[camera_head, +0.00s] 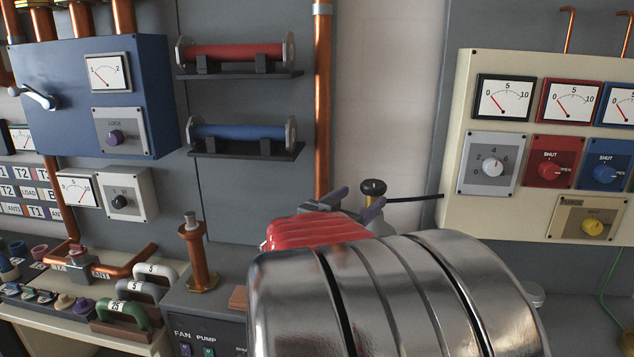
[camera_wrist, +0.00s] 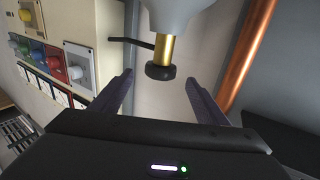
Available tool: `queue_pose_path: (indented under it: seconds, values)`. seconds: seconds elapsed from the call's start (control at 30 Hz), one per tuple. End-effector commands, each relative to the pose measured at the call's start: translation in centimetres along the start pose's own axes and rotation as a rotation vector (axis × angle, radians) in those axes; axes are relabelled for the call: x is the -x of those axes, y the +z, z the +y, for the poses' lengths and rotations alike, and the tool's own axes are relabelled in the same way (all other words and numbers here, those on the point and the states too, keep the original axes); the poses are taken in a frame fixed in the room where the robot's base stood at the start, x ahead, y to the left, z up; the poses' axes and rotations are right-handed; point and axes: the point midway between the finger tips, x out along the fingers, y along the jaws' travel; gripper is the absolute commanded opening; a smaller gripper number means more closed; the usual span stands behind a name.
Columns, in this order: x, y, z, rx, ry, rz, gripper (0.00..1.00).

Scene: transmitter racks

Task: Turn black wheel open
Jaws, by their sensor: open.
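A small black wheel (camera_head: 373,186) on a brass stem shows just beyond my gripper in the head view. In the wrist view the black wheel (camera_wrist: 160,72) sits at the end of the brass stem (camera_wrist: 163,47), which comes out of a pale grey body. My gripper (camera_wrist: 159,78) is open, with one purple finger on each side of the wheel in the picture. A gap shows between the wheel and each finger; I cannot tell how deep the wheel lies between them. In the head view my gripper (camera_head: 356,203) is partly hidden behind my own arm.
A thin black rod (camera_head: 415,198) runs from near the wheel to the cream meter panel (camera_head: 455,160) on the right. A vertical copper pipe (camera_head: 322,110) stands to the left. A blue box (camera_head: 60,75) and red and blue cylinders hang further left.

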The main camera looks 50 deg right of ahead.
Motion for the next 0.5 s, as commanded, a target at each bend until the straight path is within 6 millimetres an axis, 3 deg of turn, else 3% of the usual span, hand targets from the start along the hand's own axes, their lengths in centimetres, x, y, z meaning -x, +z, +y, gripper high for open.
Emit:
queue_pose_path:
  seconds: [0.5]
  values:
    - [-7.8, 0.1, 0.1, 0.001, 0.002, 0.0, 0.68]
